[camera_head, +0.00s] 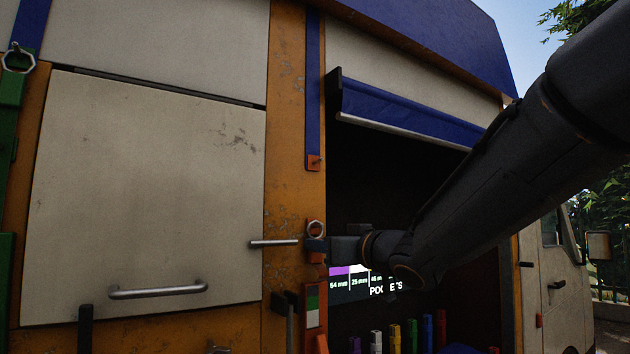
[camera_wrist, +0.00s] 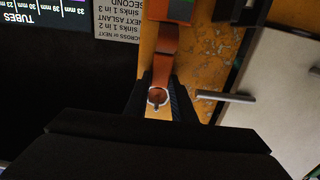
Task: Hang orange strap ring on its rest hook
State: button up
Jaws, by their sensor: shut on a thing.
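The orange strap ring (camera_head: 316,228) is a pale metal ring beside the orange post, just above my gripper (camera_head: 315,246). In the wrist view, the ring (camera_wrist: 157,90) lies between the two dark fingertips of my gripper (camera_wrist: 159,98), which are shut on it. A small dark reddish pin-like shape shows inside the ring; I cannot tell whether it is a hook. The orange strap (camera_wrist: 167,45) runs from the ring to an orange piece with a green panel (camera_head: 312,310), below the gripper in the head view. No rest hook shows clearly.
A metal bar (camera_head: 274,243) sticks out beside the gripper, near the cream door (camera_head: 150,180). A blue strap (camera_head: 313,90) with an orange end hangs above. A dark bracket (camera_head: 283,300) is below left. Coloured tubes (camera_head: 410,335) stand in the dark opening. A green strap's ring (camera_head: 18,58) hangs far left.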

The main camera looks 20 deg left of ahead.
dwell(0.4)
jog(key=o, duration=1.1)
jog(key=shift+s+d, duration=0.1)
jog(key=b+v, duration=0.1)
jog(key=v, duration=0.7)
jog(key=w+d+f+m+g+h, duration=0.15)
jog(key=d+f+m+h, duration=0.35)
jog(key=d+f, duration=0.65)
jog(key=w+d+f+m+t+h, duration=0.1)
jog(key=w+d+f+m+h, duration=0.1)
jog(key=d+f+h, duration=0.9)
jog(key=s+d+f+m+g+y, duration=0.1)
jog(key=s+d+f+g, duration=0.2)
jog(key=s+f, duration=0.35)
jog(key=s+d+f+m+g+y, duration=0.1)
jog(key=s+d+f+g, duration=0.15)
jog(key=f, duration=0.65)
jog(key=s+d+f+g, duration=0.1)
jog(key=s+f, duration=0.1)
jog(key=s, duration=0.2)
jog(key=s+d+f+g, duration=0.1)
jog(key=s+f+g, duration=0.1)
jog(key=s, duration=0.3)
jog(key=s+d+f+m+g, duration=0.1)
jog(key=s+f+g, duration=0.1)
jog(key=s, duration=0.3)
jog(key=shift+s+d+f, duration=0.1)
jog(key=shift+d+f, duration=0.25)
jog(key=shift+f, duration=0.2)
